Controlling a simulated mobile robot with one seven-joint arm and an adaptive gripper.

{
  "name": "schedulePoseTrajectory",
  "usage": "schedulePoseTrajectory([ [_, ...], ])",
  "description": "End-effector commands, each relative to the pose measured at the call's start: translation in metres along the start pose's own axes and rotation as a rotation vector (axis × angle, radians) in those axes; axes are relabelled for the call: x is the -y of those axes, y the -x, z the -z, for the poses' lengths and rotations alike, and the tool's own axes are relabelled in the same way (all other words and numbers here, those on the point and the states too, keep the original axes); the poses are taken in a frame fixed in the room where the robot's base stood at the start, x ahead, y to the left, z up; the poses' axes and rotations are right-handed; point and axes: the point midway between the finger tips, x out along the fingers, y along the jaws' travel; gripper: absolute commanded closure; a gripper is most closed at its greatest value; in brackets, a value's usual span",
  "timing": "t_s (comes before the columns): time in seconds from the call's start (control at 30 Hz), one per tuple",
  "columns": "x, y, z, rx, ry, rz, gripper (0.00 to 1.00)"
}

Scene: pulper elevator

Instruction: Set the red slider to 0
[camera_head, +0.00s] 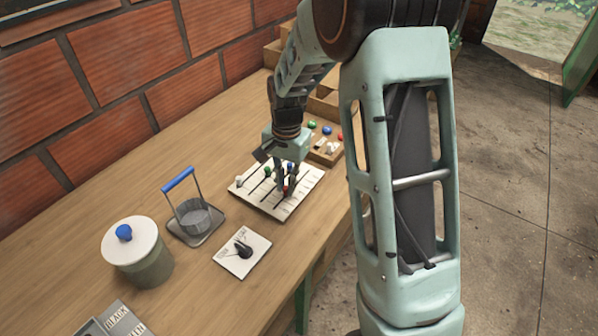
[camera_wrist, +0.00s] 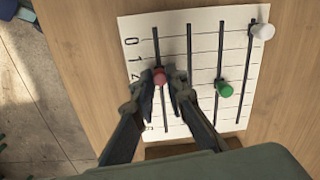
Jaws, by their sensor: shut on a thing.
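The slider board (camera_head: 250,198) is a white panel with several dark slots and a numbered scale. In the wrist view the 0 stands at the top left of the board (camera_wrist: 205,22). The red slider knob (camera_wrist: 159,76) sits in the leftmost slot there, below the 0 and about level with the 2. My gripper (camera_wrist: 161,80) has a finger on either side of the red knob and is shut on it.
The green knob (camera_wrist: 225,90) and white knob (camera_wrist: 263,31) sit in other slots. A blue knob (camera_head: 290,166) shows beside my fingers. A dial plate (camera_head: 232,262), a wire-handled basket (camera_head: 195,218) and a lidded pot (camera_head: 150,265) stand left. A wooden tray (camera_head: 322,152) stands behind.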

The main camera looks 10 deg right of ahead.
Motion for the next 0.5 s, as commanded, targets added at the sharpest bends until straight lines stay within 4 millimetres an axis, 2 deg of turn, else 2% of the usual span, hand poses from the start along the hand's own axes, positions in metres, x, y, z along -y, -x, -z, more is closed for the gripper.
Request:
schedulePoseTrajectory([
  [0.03,0.003,-0.001,-0.014,-0.002,0.007,0.002,1.0],
  [0.1,0.006,0.0,-0.028,-0.003,0.005,0.003,1.0],
  [0.2,0.007,0.0,-0.041,-0.002,0.002,0.003,1.0],
  [0.5,0.008,0.0,-0.048,0.001,0.001,0.002,1.0],
])
